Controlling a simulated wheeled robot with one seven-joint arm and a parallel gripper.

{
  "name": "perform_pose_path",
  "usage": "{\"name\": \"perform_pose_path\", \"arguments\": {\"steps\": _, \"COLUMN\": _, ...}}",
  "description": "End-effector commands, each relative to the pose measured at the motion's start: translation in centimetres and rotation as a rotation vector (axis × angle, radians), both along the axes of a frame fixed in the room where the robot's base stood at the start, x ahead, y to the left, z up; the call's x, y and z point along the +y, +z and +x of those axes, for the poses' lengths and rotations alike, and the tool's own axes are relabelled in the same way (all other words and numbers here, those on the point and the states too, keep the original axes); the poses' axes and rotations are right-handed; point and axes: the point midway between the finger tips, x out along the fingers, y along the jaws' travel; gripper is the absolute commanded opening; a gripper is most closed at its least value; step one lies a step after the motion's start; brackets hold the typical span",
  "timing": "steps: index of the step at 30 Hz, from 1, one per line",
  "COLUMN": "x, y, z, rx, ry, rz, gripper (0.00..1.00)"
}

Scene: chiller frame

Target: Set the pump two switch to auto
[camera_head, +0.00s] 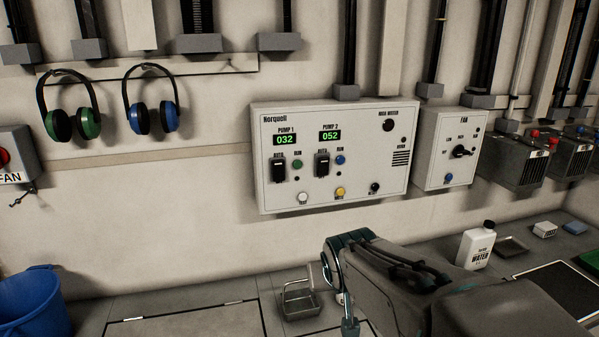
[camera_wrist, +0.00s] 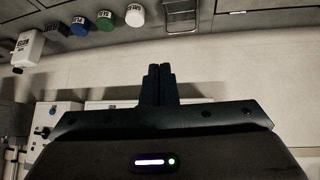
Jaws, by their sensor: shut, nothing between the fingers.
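The Norquell control box (camera_head: 350,193) is a pale panel on the wall, in the middle of the head view. Its pump two switch (camera_head: 322,164) is a black switch under the green display reading 052 (camera_head: 330,135), with a blue button to its right. A small label sits above the switch; I cannot tell the switch position. The pump one switch (camera_head: 278,168) is to its left, under a display reading 032. My gripper (camera_wrist: 158,72) shows in the wrist view with its dark fingers together and empty. I cannot make out its fingers in the head view; my arm is below the box.
A fan box (camera_head: 449,150) hangs just right of the control box. A white water bottle (camera_head: 478,246) stands on the counter at right. Ear defenders (camera_head: 70,105) hang at left above a blue bucket (camera_head: 33,303). The wall below the box is clear.

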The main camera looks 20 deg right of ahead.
Motion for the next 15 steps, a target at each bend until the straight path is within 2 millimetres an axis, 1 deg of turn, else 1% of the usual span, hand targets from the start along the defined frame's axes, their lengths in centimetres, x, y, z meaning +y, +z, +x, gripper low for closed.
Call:
{"name": "perform_pose_path", "arguments": {"steps": 1, "x": -1.4, "y": -0.4, "z": 2.1, "rx": -0.081, "ry": -0.019, "rz": -0.019, "gripper": 0.00}}
{"name": "perform_pose_path", "arguments": {"steps": 3, "x": -2.8, "y": 0.4, "z": 4.9, "rx": -0.199, "ry": -0.028, "rz": -0.043, "gripper": 0.00}}
{"name": "perform_pose_path", "arguments": {"steps": 6, "x": -4.7, "y": 1.8, "z": 8.3, "rx": -0.369, "ry": -0.025, "rz": -0.068, "gripper": 0.00}}
{"name": "perform_pose_path", "arguments": {"steps": 9, "x": -6.3, "y": 3.1, "z": 11.2, "rx": -0.533, "ry": -0.005, "rz": -0.079, "gripper": 0.00}}
{"name": "perform_pose_path", "arguments": {"steps": 12, "x": -7.6, "y": 4.5, "z": 13.4, "rx": -0.690, "ry": 0.029, "rz": -0.079, "gripper": 0.00}}
{"name": "perform_pose_path", "arguments": {"steps": 15, "x": -8.5, "y": 5.8, "z": 14.9, "rx": -0.830, "ry": 0.073, "rz": -0.069, "gripper": 0.00}}
